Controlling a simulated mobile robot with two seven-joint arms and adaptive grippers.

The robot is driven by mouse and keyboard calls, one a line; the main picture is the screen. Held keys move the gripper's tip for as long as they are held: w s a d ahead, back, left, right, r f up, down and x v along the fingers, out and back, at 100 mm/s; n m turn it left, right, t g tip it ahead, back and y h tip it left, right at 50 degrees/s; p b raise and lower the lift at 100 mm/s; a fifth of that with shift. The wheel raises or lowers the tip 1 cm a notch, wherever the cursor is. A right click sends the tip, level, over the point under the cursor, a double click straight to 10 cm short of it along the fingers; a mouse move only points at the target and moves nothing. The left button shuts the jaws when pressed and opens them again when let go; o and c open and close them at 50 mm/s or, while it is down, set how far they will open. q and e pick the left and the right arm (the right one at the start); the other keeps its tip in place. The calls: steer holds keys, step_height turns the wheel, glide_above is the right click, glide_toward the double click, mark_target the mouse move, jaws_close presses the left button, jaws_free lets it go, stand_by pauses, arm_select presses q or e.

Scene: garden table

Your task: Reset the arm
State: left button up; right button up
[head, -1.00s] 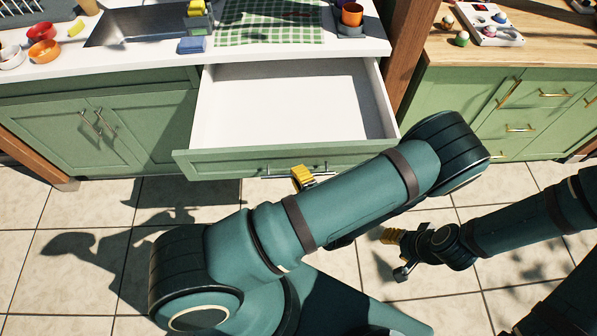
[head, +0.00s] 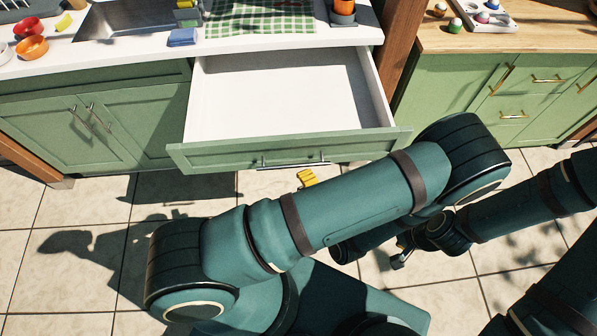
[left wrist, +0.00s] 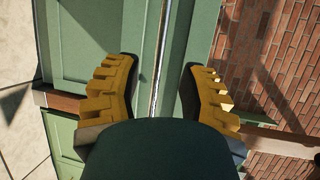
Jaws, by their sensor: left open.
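The green drawer (head: 225,158) under the counter is pulled open, and its white inside (head: 280,95) looks empty. Its metal handle (head: 290,164) runs along the front. My left gripper (head: 307,178) is just in front of the handle, mostly hidden by my arm. In the left wrist view its yellow fingers (left wrist: 158,90) are spread wide and empty, with the handle (left wrist: 157,60) seen between them and apart from both.
A white counter (head: 110,57) holds a sink (head: 135,18), bowls, a blue sponge (head: 182,37) and a checked cloth (head: 260,18). A wooden post (head: 402,45) stands right of the drawer, beside a wood-topped cabinet (head: 500,38). The tiled floor (head: 75,215) is clear at left.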

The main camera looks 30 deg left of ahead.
arm_select(q)
steer(key=shift+s+d+r, duration=0.1)
steer(key=shift+s+d, duration=0.15)
steer(key=shift+d, duration=0.1)
stand_by(0.3)
steer(key=w+d+f+n+g+h, duration=0.2)
steer(key=d+f+n+g+h, duration=0.45)
steer(key=h, duration=0.55)
steer(key=r+n+h, duration=0.1)
steer(key=s+a+n+h, duration=0.1)
steer(key=h, duration=0.1)
steer(key=s+a+r+n+g+h, duration=0.1)
steer(key=h, duration=0.1)
steer(key=shift+s+r, duration=0.25)
steer(key=shift+r, duration=0.1)
